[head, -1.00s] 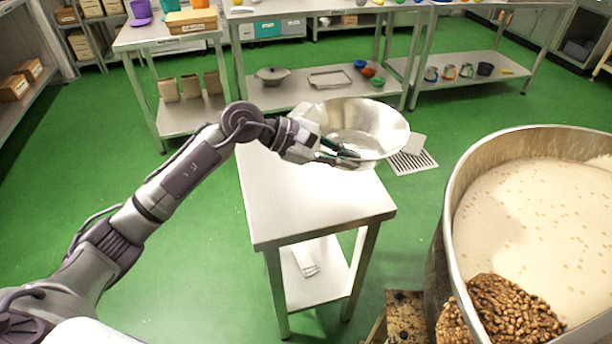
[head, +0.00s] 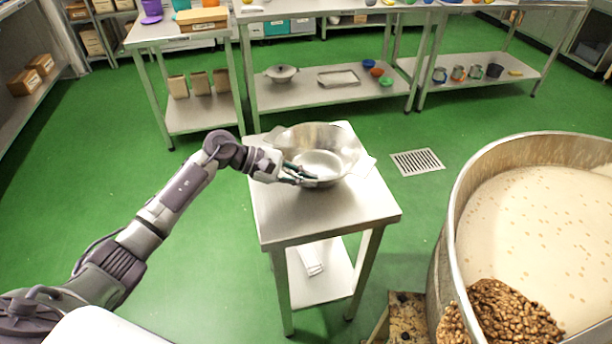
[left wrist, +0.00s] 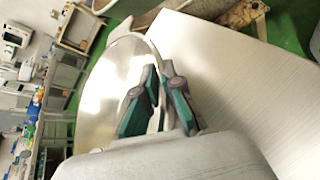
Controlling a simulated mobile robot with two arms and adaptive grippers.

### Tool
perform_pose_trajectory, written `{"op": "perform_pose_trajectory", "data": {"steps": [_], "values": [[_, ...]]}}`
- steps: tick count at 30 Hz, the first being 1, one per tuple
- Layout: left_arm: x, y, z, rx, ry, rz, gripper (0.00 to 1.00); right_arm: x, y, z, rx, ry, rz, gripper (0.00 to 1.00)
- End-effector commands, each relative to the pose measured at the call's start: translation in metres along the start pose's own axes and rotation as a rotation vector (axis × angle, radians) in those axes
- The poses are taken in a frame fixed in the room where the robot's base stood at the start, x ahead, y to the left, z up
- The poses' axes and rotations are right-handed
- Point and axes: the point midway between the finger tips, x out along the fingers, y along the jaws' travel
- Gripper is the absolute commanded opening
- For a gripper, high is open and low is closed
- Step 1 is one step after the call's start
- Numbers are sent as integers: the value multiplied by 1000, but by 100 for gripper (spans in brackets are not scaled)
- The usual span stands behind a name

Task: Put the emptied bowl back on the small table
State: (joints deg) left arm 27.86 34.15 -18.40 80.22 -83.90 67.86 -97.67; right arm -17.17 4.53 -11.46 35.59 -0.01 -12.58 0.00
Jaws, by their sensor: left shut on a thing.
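The steel bowl (head: 322,150) is empty and upright over the far half of the small table (head: 320,215). I cannot tell for sure whether its base touches the top. My left gripper (head: 300,174) is shut on the bowl's near left rim. In the left wrist view the fingers (left wrist: 158,105) pinch the rim of the bowl (left wrist: 105,90), with the bare tabletop (left wrist: 225,80) beside it. My right gripper is not in view.
A large kettle (head: 446,250) of pale nougat with a heap of nuts (head: 505,315) stands at the right. A floor drain (head: 417,162) lies right of the table. The table's near half is clear. Shelved benches (head: 325,92) stand behind.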

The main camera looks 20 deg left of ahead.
Motion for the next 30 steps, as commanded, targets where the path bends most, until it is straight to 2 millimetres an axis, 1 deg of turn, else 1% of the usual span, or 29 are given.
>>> {"op": "perform_pose_trajectory", "data": {"steps": [7, 11, 12, 16, 24, 27, 28, 30], "values": [[0, 1, 0, 4, -1, 3, 0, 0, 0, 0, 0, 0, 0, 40], [2, -1, -2, 4, -1, 3, 0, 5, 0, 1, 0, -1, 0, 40], [2, -1, -3, 1, 0, 1, 9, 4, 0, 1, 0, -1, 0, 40], [1, -1, -2, 1, 0, 1, 31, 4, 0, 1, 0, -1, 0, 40], [1, -1, -2, 0, 0, 1, 31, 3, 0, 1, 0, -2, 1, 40], [0, 1, 1, 0, 0, 1, 31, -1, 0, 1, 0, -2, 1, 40], [-1, 1, 2, 0, 0, 1, 31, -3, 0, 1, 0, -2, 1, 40], [-10, 0, -3, 1, 3, 3, 31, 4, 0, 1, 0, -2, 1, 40]]}}
